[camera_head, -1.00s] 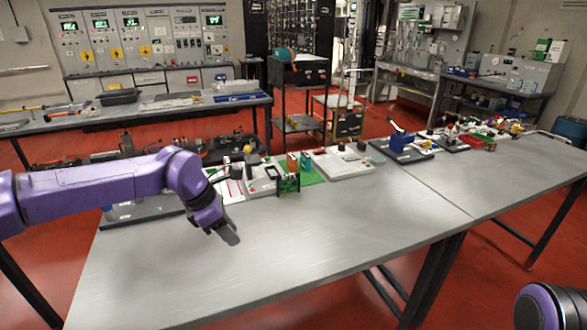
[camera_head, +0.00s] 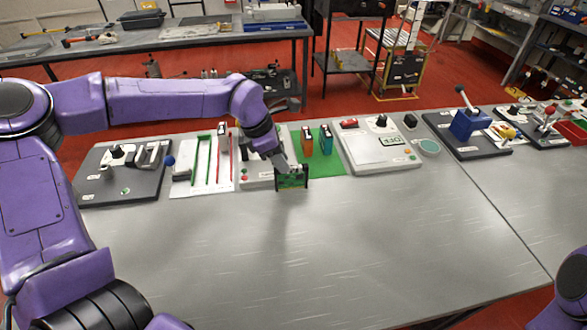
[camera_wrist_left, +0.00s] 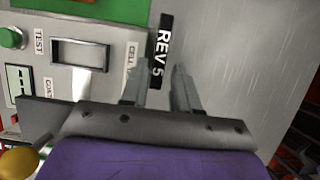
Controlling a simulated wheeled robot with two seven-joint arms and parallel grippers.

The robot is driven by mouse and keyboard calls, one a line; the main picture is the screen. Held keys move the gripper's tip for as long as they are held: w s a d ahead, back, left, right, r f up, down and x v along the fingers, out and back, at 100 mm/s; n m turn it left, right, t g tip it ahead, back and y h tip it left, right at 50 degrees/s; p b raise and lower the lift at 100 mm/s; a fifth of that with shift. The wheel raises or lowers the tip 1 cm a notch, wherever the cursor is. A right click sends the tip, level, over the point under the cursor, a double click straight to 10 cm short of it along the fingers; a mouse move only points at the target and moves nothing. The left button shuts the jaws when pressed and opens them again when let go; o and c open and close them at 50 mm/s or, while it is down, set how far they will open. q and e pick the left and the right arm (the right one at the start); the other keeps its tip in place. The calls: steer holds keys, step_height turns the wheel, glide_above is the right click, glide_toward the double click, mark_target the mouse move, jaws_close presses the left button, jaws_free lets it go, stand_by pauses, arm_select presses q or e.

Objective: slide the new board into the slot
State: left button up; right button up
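A green board with black edges (camera_head: 292,178) stands upright at the front right of a pale test unit (camera_head: 252,179). In the left wrist view its black edge strip, marked "REV 5" (camera_wrist_left: 162,42), shows from above. My left gripper (camera_head: 283,165) is right over the board. In the left wrist view its two fingers (camera_wrist_left: 160,80) are apart, one on each side of the strip, with slight gaps visible. The test unit (camera_wrist_left: 112,22) carries a dark-framed rectangular opening (camera_wrist_left: 80,53). I cannot tell which opening is the slot. My right gripper is not in view.
A green mat (camera_head: 328,170) with an orange block (camera_head: 306,141) and a teal block (camera_head: 326,139) lies just right of the unit. A white meter panel (camera_head: 378,160) stands beyond it. The front of the table (camera_head: 330,250) is clear.

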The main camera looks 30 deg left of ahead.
mark_target(293, 171)
arm_select(q)
steer(key=shift+d+f, duration=0.3)
steer(key=shift+f, duration=0.15)
steer(key=p+x, duration=0.1)
steer(key=x, duration=0.1)
steer(key=w+x, duration=0.1)
steer(key=x, duration=0.2)
steer(key=shift+w+d+f+p, duration=0.15)
steer(key=shift+d+p, duration=0.1)
steer(key=shift+p, duration=0.15)
steer(key=shift+f, duration=0.2)
jaws_close()
